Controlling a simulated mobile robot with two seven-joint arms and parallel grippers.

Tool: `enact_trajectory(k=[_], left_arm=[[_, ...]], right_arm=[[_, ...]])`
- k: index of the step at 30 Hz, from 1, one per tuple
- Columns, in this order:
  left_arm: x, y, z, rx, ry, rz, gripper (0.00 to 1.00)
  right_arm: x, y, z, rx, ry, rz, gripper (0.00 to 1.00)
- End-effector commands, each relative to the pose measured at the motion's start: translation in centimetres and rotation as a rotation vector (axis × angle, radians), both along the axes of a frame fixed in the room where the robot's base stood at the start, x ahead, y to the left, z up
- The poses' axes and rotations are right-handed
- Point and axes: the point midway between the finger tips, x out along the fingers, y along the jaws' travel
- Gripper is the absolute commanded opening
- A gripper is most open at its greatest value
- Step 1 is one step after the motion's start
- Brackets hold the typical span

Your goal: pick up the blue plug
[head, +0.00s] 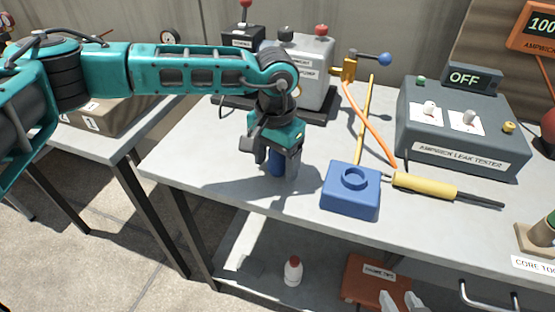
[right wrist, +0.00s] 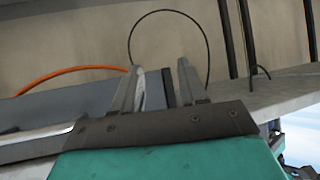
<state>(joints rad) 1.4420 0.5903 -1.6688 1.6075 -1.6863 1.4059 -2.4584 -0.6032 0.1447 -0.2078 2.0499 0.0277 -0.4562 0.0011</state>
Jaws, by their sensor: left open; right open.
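The blue plug (head: 276,163) stands on the grey bench, partly hidden by my left gripper. My left gripper (head: 275,168) points down over it, open, with its fingers on either side of the plug. I cannot tell whether the fingers touch it. My right gripper (head: 401,301) shows only as fingertips at the bottom edge of the head view. In the right wrist view its two fingers (right wrist: 158,88) are apart with nothing between them.
A blue block with a round socket (head: 338,199) sits right of the plug. A yellow-handled probe (head: 425,186) lies beside it, before the grey leak tester (head: 460,130). Grey boxes (head: 308,70) stand behind my left gripper. A white bottle (head: 293,271) stands on the lower shelf.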

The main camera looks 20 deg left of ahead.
Motion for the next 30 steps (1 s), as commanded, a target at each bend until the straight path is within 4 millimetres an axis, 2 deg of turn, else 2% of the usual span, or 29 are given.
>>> enact_trajectory(k=[8,26,30], left_arm=[[-0.01,0.01,-0.34,0.001,0.0,0.0,0.72],[0.0,0.01,-0.29,0.0,0.0,0.001,0.15],[0.02,0.02,-0.26,0.0,-0.001,0.001,0.15]], right_arm=[[0.16,0.05,0.23,0.001,-0.005,0.001,0.43],[0.5,-0.17,0.38,-0.008,-0.014,0.008,0.43],[0.42,-0.18,0.28,-0.009,-0.011,0.008,0.43]])
